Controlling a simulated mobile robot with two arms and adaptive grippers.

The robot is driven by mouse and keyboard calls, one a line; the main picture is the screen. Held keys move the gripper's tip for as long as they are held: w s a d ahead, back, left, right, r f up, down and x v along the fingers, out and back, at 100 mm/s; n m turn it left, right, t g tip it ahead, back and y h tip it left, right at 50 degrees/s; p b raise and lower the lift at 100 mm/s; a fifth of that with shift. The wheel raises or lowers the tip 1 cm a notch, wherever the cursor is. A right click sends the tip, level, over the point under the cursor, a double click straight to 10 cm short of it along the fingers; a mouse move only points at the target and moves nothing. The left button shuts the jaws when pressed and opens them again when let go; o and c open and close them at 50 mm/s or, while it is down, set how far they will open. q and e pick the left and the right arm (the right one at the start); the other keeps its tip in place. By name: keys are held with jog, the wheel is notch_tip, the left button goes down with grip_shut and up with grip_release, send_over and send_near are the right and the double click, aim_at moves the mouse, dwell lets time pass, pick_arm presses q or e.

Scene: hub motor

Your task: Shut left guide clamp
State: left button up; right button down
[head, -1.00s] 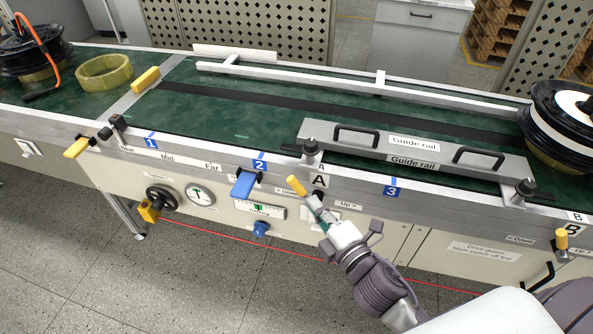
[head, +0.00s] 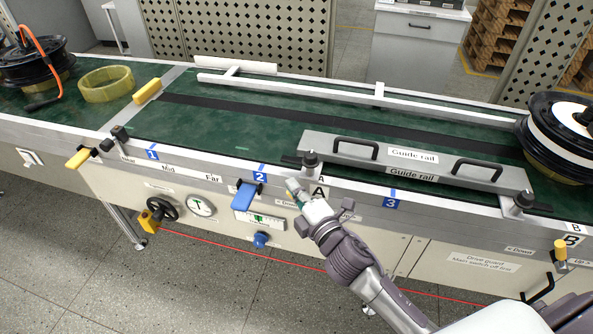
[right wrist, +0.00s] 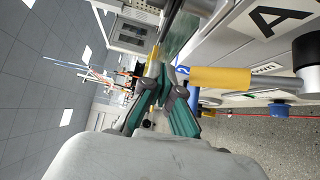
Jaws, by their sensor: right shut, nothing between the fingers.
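The guide rail (head: 420,163) lies on the belt, with a clamp post at each end. The left clamp (head: 311,162) stands above the letter A (head: 319,192) on the conveyor's front side. Its yellow lever (right wrist: 222,78) lies across the right wrist view, with a metal rod leading to a black end at the right. In the head view my right gripper covers that lever. My right gripper (head: 293,187) is shut and empty, close beside the lever; its green fingers (right wrist: 168,92) show left of the yellow grip. I cannot tell whether they touch. My left gripper is not in view.
A blue handle (head: 246,195) and blue knob (head: 260,240) are left of my gripper. A hub motor (head: 565,130) stands at the right. The belt's middle is clear.

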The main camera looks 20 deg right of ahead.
jog(key=shift+w+d, duration=0.35)
jog(key=shift+w, duration=0.35)
jog(key=shift+w+d, duration=0.35)
jog(key=shift+w, duration=0.4)
jog(key=shift+w+d, duration=0.35)
jog(key=shift+w, duration=0.35)
